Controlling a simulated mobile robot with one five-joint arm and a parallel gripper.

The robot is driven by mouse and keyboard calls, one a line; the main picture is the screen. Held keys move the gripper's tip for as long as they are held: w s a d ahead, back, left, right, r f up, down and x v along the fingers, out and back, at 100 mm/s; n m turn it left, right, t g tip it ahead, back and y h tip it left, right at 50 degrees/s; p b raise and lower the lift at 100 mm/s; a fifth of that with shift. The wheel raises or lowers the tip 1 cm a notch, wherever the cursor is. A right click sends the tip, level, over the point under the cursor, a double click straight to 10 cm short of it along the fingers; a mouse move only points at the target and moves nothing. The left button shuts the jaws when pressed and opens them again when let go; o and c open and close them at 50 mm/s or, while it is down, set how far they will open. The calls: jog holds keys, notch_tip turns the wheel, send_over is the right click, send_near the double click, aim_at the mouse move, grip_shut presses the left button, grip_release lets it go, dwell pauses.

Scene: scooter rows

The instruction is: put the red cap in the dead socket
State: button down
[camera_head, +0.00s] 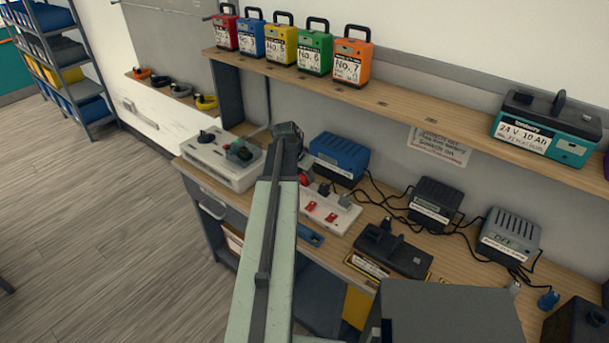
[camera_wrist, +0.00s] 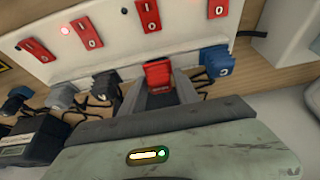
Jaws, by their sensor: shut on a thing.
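The red cap (camera_wrist: 158,73) is held at the tip of my gripper (camera_wrist: 160,90), whose jaws are shut on it, in the wrist view. Part of it also shows as a red spot in the head view (camera_head: 305,179), beside my gripper (camera_head: 301,168). The white power strip (camera_wrist: 185,38) lies just beyond the cap, with several red switches along it. One light by a switch glows red. The strip also shows in the head view (camera_head: 322,222). Whether the cap touches the strip cannot be told. The dead socket cannot be made out.
A blue plug (camera_wrist: 217,62) is close right of the cap in the wrist view; grey and dark plugs (camera_wrist: 60,95) stand left. A blue charger (camera_head: 340,155), black chargers with cables (camera_head: 436,200) and a white control box (camera_head: 222,158) crowd the bench.

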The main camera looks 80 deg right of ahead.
jog(key=shift+f, duration=0.25)
jog(key=c, duration=0.8)
grip_release()
jog(key=shift+r, duration=0.15)
jog(key=p+v, duration=0.7)
jog(key=shift+a+r, duration=0.15)
jog(key=shift+r, duration=0.1)
